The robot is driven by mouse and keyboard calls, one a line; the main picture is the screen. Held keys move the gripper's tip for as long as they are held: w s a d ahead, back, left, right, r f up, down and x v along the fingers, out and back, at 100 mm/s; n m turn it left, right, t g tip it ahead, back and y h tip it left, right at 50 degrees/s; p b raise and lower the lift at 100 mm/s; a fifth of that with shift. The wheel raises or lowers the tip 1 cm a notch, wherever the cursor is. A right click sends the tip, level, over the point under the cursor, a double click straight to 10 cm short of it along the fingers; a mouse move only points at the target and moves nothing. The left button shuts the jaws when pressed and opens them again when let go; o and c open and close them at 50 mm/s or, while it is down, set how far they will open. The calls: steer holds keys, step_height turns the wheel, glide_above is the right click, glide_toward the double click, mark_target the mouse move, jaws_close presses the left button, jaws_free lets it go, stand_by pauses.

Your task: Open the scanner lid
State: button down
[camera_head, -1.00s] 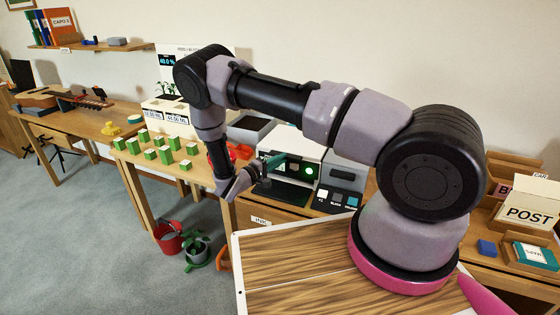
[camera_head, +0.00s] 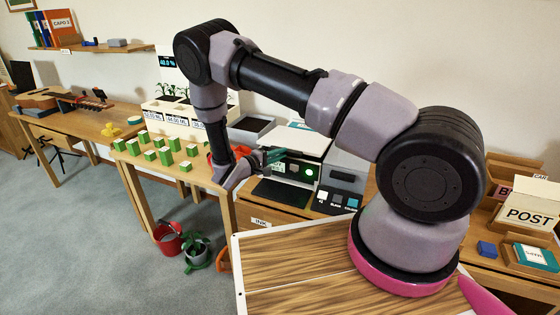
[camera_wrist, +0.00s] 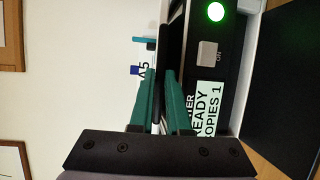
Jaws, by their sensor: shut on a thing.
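The scanner (camera_head: 312,172) stands on the desk at the middle of the head view, with a white top and a dark front panel. The panel also shows in the wrist view (camera_wrist: 207,85), with a lit green light, an ON button and a READY, COPIES 1 display. My gripper (camera_head: 272,155) is at the left front of the scanner, at the height of its lid (camera_head: 303,138). In the wrist view its teal fingers (camera_wrist: 161,75) are close together, shut on the lid's front edge. The grip itself is mostly hidden between the fingers.
Several green blocks (camera_head: 164,157) stand on the desk to the left, near planters with displays (camera_head: 180,112). A grey tray (camera_head: 250,128) is left of the scanner. A POST box (camera_head: 530,213) is at the far right.

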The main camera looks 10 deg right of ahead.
steer(key=r, duration=0.2)
steer(key=w+r+g+y, duration=0.1)
steer(key=r, duration=0.2)
steer(key=d+r+y, duration=0.1)
steer(key=r, duration=0.1)
steer(key=shift+w+r+n+g, duration=0.3)
steer(key=shift+r+n, duration=0.1)
steer(key=w+d+r+g+y, duration=0.2)
steer(key=w+d+r, duration=0.3)
steer(key=w+r, duration=0.2)
steer(key=w+d+r+n+g+y, duration=0.1)
steer(key=w+d+r+g+y, duration=0.1)
steer(key=w+d+r, duration=0.4)
steer(key=shift+w+r+n, duration=0.3)
steer(key=shift+w+r, duration=0.5)
steer(key=shift+r, duration=0.8)
steer(key=shift+d, duration=0.15)
steer(key=c, duration=0.9)
jaws_free()
steer(key=shift+w, duration=0.15)
steer(key=shift+f, duration=0.15)
